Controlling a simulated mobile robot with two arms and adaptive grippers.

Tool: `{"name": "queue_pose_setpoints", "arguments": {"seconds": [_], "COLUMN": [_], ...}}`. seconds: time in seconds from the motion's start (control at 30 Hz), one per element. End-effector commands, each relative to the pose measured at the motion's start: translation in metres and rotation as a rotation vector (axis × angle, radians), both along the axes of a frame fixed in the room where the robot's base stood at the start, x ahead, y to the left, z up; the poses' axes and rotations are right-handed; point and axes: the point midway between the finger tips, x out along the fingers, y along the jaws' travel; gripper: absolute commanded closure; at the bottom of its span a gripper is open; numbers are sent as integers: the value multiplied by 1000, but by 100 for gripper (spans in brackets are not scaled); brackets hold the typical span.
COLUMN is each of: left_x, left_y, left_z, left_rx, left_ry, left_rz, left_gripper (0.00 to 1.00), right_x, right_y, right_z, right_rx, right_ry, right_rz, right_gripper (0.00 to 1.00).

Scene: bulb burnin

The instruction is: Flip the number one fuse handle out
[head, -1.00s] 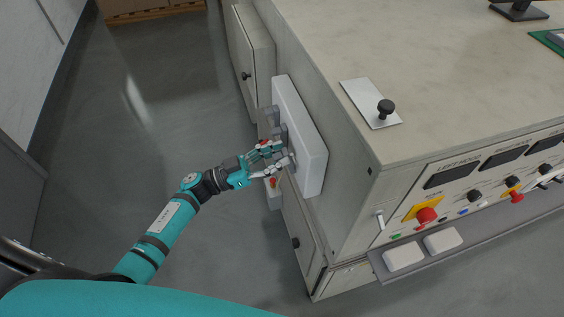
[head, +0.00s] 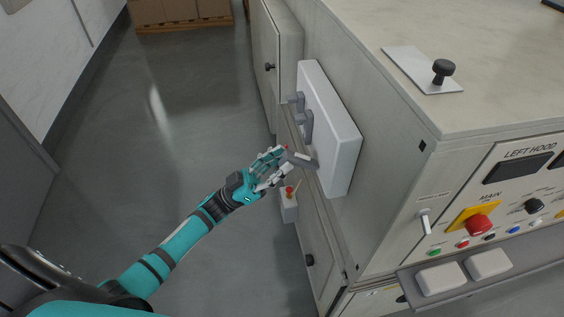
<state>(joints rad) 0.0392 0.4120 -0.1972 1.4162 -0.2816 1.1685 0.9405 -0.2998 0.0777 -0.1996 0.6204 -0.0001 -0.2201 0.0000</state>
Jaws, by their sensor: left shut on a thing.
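A white fuse box (head: 338,130) is mounted on the side wall of the bench. Several grey fuse handles stick out of its left face: a far one (head: 297,99), a middle one (head: 306,124) and a near one (head: 303,160). No number is readable on them. My left gripper (head: 283,165) is shut on the near handle, which slants away from the box toward my fingers. The fingers partly cover its outer end. My right gripper is out of view.
Cabinet doors with black knobs line the bench side. The front panel has a red main switch (head: 478,225). The floor (head: 150,160) at left is clear.

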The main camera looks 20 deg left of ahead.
Motion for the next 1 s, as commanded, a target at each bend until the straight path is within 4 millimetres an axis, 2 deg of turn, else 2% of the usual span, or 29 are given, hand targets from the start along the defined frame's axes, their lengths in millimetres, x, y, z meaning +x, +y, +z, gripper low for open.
{"name": "queue_pose_setpoints", "arguments": {"seconds": [0.03, 0.63, 0.67, 0.7, 0.8, 1.0], "left_x": [-1, -1, -1, -1, -1, -1], "left_y": [-3, -3, -3, -3, -3, -2], "left_z": [-11, -14, -14, -14, -12, -9], "left_rx": [15, 13, 13, 13, 10, 7], "left_ry": [16, 21, 21, 20, 15, 10], "left_rz": [0, -2, -2, -1, -1, -1], "left_gripper": [100, 100, 70, 65, 56, 56], "right_x": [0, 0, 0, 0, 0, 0], "right_y": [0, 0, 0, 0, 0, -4], "right_z": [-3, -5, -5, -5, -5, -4], "right_rx": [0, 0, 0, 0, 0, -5], "right_ry": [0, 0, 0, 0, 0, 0], "right_rz": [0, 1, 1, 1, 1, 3], "right_gripper": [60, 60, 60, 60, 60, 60]}}
